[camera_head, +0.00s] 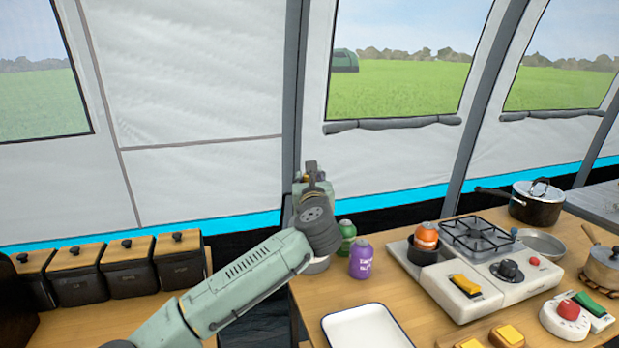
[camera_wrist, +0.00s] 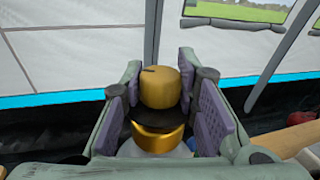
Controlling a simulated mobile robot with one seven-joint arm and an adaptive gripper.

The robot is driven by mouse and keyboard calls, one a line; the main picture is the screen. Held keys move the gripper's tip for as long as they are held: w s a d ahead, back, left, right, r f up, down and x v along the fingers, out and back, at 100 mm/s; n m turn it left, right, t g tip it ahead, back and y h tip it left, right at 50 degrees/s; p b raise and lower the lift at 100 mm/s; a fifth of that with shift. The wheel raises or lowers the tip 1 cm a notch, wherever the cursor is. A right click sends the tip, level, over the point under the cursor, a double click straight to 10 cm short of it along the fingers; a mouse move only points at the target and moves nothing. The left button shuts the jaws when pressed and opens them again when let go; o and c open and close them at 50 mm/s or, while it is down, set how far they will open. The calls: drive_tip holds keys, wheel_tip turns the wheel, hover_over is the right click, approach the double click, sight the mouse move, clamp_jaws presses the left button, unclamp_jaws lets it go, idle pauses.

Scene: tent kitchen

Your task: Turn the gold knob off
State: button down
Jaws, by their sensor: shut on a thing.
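The gold knob (camera_wrist: 160,88) is a short upright cylinder with a dark mark on its top. A black disc (camera_wrist: 158,122) lies below it, then a wider gold collar (camera_wrist: 160,138), above a pale body only partly seen. My gripper (camera_wrist: 160,70) has its purple-padded fingers on both sides of the knob and is shut on it. In the head view my gripper is mostly hidden behind my wrist, at the table's left end. The knob cannot be seen there. A pale rounded thing (camera_head: 317,265) shows just below my wrist.
A green jar (camera_head: 346,235) and a purple jar (camera_head: 361,262) stand close to the right of my wrist. A white tray (camera_head: 366,328) lies in front. A stove (camera_head: 478,232) with a black knob is further right. Dark canisters (camera_head: 128,267) stand at left.

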drive_tip(key=m+h+p, duration=0.1)
drive_tip(key=h, duration=0.1)
drive_tip(key=m+h, duration=0.1)
drive_tip(key=h, duration=0.1)
drive_tip(key=m+h+p, duration=0.1)
drive_tip(key=shift+a+r+m+g+h+p, duration=0.15)
drive_tip(key=shift+r+m+g+h+p, duration=0.15)
drive_tip(key=shift+m+h+p, duration=0.1)
drive_tip(key=m+h, duration=0.1)
drive_tip(key=h, duration=0.1)
drive_tip(key=m+g+h+p, duration=0.1)
drive_tip(key=shift+f+m+g+h, duration=0.2)
drive_tip(key=shift+m+g+h, duration=0.1)
drive_tip(key=shift+m+h, duration=0.1)
drive_tip(key=m+g+h, duration=0.1)
drive_tip(key=m+g+h+b, duration=0.1)
drive_tip(key=h, duration=0.1)
drive_tip(key=m+g+h, duration=0.2)
drive_tip(key=shift+w+f+b, duration=0.1)
drive_tip(key=shift+f+b, duration=0.2)
drive_tip(key=shift+m+g+h+b, duration=0.75)
drive_tip(key=shift+m+g+h, duration=0.05)
drive_tip(key=shift+g, duration=0.2)
drive_tip(key=shift+r+m+g+h, duration=0.1)
drive_tip(key=shift+m+g+h, duration=0.2)
drive_tip(key=shift+g, duration=0.1)
drive_tip(key=shift+r+g+b, duration=0.15)
drive_tip(key=shift+g+b, duration=0.15)
drive_tip(key=shift+b, duration=0.05)
